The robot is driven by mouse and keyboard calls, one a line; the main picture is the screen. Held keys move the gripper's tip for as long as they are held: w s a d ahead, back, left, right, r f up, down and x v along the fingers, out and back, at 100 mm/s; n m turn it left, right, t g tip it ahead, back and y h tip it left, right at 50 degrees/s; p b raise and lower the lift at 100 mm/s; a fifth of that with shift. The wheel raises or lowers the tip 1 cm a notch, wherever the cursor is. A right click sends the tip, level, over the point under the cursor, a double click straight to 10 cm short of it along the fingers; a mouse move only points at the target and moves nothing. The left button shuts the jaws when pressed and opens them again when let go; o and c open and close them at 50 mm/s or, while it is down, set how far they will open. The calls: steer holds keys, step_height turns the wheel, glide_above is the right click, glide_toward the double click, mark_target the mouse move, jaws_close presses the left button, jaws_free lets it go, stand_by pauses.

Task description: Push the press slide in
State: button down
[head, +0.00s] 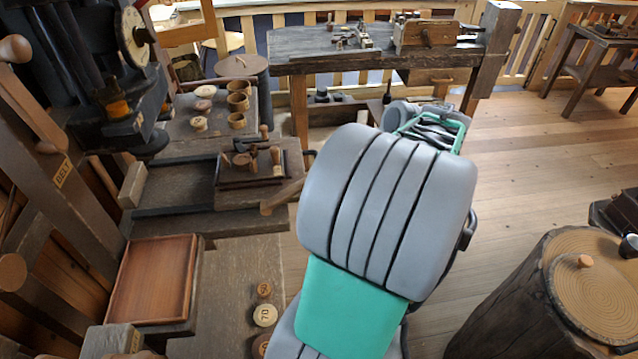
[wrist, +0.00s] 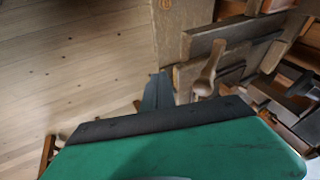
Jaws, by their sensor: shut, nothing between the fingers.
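The press slide (head: 253,197) is a dark wooden board on rails, at the left of the head view and to the right of the black press (head: 110,70). A small dark tray with wooden pieces (head: 250,168) sits on it, and a pale wooden handle (head: 284,196) sticks out at its right end. In the wrist view a wooden handle (wrist: 208,72) projects from dark boards. My gripper (wrist: 158,88) is shut and empty, just left of that handle; I cannot tell whether they touch. In the head view my arm hides the gripper's fingertips.
A reddish wooden tray (head: 155,280) and numbered discs (head: 264,315) lie on the near bench. Turned spools and cups (head: 237,102) stand behind the slide. A workbench (head: 370,45) is at the back and a stump (head: 590,290) at the right.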

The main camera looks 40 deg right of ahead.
steer(key=s+d+r+t, duration=0.1)
steer(key=s+d+r, duration=0.1)
steer(key=d+r, duration=0.15)
steer(key=w+a+f+p, duration=0.2)
steer(key=w+a+f, duration=0.2)
steer(key=w+f, duration=0.3)
steer(key=shift+w+a+f, duration=0.35)
steer(key=shift+a+f, duration=0.05)
steer(key=shift+f, duration=0.45)
